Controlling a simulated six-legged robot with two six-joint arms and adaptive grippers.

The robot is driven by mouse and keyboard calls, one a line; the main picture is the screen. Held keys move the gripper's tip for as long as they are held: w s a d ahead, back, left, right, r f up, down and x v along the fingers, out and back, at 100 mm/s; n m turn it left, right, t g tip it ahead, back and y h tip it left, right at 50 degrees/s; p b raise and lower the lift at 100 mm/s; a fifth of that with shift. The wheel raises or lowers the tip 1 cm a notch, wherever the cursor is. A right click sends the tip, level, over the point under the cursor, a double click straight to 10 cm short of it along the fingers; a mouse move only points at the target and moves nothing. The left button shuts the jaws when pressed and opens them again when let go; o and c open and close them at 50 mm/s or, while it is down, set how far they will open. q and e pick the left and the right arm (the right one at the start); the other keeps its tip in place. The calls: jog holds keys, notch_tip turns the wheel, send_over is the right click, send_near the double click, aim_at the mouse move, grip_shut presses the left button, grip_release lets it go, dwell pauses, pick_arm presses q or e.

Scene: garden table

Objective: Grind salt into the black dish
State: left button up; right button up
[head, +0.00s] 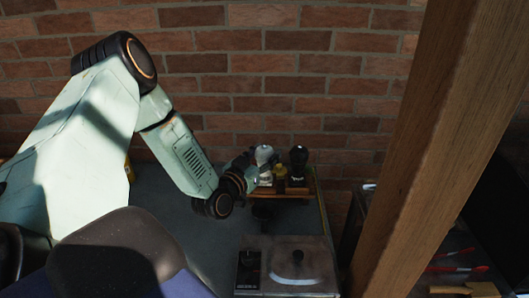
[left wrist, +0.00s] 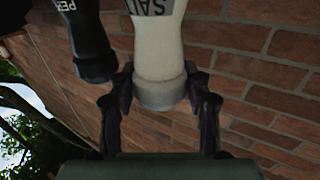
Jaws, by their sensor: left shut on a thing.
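The white salt mill (head: 264,155) stands at the back of the table by the brick wall. It also shows in the left wrist view (left wrist: 157,50), with "SALT" lettering upside down in the picture. My left gripper (head: 254,170) is shut on the salt mill; in the left wrist view its two dark fingers (left wrist: 160,100) flank the mill's narrower end. The small black dish (head: 263,214) sits on the table in front of the mill, partly beside my left wrist; its inside is too dark to make out. My right gripper is out of view.
A black pepper mill (head: 298,162) stands close right of the salt mill, with a small yellowish container (head: 280,178) between them, on a wooden rack (head: 304,192). A metal hob unit (head: 312,266) lies in front. A thick wooden post (head: 428,150) rises at the right.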

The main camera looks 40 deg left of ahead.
pick_arm(q)
jog(key=shift+m+h+p, duration=0.65)
jog(key=shift+m+h, duration=0.15)
jog(key=shift+h, duration=0.5)
jog(key=shift+m+h+p, duration=0.35)
jog(key=shift+m+h, duration=0.85)
jog(key=shift+h, duration=0.7)
jog(key=o, duration=0.9)
jog(key=shift+y, duration=0.3)
